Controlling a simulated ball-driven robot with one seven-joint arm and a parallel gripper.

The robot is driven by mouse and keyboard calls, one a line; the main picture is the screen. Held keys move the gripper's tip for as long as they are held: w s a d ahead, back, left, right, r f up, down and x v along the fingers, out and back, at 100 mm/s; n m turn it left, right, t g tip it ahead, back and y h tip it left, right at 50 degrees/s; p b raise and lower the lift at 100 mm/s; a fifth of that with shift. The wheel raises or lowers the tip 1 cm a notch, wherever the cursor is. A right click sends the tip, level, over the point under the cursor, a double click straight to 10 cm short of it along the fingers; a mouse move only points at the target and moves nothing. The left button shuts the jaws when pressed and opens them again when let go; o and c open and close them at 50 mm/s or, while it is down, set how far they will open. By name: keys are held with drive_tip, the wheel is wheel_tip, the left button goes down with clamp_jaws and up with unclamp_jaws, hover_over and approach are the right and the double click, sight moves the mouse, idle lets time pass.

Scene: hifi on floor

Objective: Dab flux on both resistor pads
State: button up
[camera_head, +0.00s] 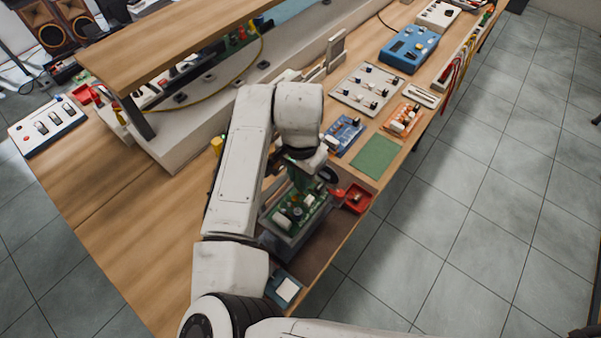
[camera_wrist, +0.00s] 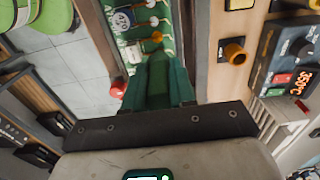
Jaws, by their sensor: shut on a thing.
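A green circuit board (camera_head: 297,212) with several parts on it sits in a grey holder at the bench's front edge, below my gripper. In the wrist view the board (camera_wrist: 130,22) shows just beyond the fingertips, with a round silver part and an orange-tan part on it. My gripper (camera_head: 303,180) points down over the far end of the board. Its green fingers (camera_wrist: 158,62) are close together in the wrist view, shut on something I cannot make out. The two resistor pads are too small or hidden to tell, and no flux can be made out.
A red bin (camera_head: 357,198) stands right of the board, near the edge. A green mat (camera_head: 376,156), a blue board (camera_head: 343,135) and an orange tray (camera_head: 402,118) lie beyond. A soldering station (camera_wrist: 297,65) shows in the wrist view. Bare wood lies left of my arm.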

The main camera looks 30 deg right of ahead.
drive_tip(key=shift+f, duration=0.45)
clamp_jaws()
idle(1.1)
drive_tip(key=shift+r, duration=0.1)
wheel_tip(320, 180, up, 2)
drive_tip(key=shift+r+p, duration=0.1)
drive_tip(key=shift+p, duration=0.7)
drive_tip(key=shift+r, duration=1.1)
